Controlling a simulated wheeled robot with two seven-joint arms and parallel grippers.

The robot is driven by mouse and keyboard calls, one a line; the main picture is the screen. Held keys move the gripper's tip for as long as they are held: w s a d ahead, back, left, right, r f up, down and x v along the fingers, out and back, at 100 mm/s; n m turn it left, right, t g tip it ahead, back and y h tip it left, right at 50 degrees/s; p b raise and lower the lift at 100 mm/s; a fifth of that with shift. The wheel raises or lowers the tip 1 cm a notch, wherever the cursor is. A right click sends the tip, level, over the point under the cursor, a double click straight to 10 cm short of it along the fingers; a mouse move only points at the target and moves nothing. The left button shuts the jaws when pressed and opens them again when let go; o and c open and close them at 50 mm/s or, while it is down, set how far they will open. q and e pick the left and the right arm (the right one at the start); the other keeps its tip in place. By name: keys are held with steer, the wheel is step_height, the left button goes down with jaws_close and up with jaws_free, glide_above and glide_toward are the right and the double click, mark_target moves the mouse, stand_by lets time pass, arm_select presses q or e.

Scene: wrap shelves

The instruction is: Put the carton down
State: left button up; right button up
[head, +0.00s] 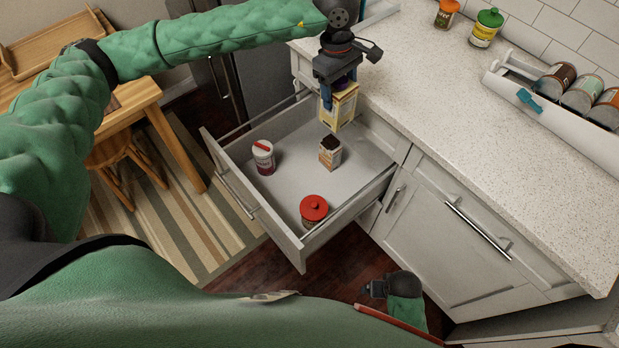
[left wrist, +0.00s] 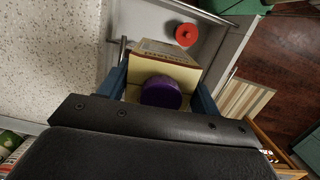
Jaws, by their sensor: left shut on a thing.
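A cream-yellow carton (head: 339,108) is in my left gripper (head: 339,92), above the open drawer (head: 282,187) near the counter edge. In the left wrist view the carton (left wrist: 170,58) sits between the two blue fingers of the left gripper (left wrist: 161,86), and its round purple cap (left wrist: 161,92) faces the camera. In the head view the carton looks upright and appears clear of the drawer floor. A dark end piece of my right arm, probably the right gripper (head: 375,288), shows low in the head view; its fingers cannot be made out.
The drawer holds a white jar (head: 263,158), a small dark-topped carton (head: 330,153) and a red-lidded jar (head: 313,210), with bare floor between them. The speckled counter (head: 450,110) has two jars at the back and a white rack (head: 560,119) with several cans.

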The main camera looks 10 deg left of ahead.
arm_select(q)
steer(key=s+a+f+m+y, duration=0.1)
steer(key=s+a+f+m, duration=0.1)
steer(key=a+f+m, duration=0.8)
steer(key=a+m, duration=0.1)
steer(key=a, duration=0.2)
steer(key=shift+s+m+g+y, duration=0.2)
steer(key=shift+m+g+y, duration=0.1)
steer(key=shift+g, duration=0.1)
